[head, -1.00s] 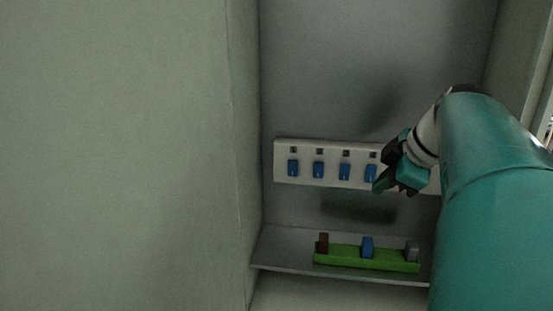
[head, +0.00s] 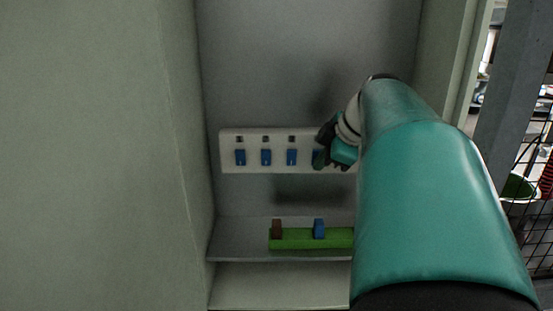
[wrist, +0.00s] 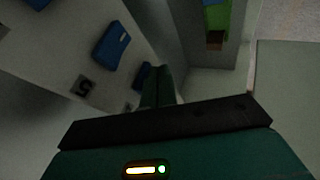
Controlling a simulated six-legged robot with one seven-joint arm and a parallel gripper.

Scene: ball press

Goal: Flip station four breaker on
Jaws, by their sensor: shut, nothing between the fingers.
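A white breaker panel (head: 229,165) with a row of blue switches is on the back wall. Three switches show clearly left of my gripper; the fourth from the left (head: 316,164) is partly covered by it. My gripper (head: 322,157) is shut and empty, in front of that fourth switch. In the wrist view, my closed fingers (wrist: 157,78) are beside a blue switch (wrist: 142,77), whose label is too dark to read. A larger blue switch (wrist: 111,45) has a label reading 5 (wrist: 83,87). I cannot tell whether the fingers touch the switch.
Below the panel, a shelf (head: 235,240) holds a green block (head: 295,241) with a brown piece (head: 276,229) and a blue piece (head: 319,229). A pale side wall (head: 180,150) stands left. My arm hides the panel's right end. Wire mesh shows at far right.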

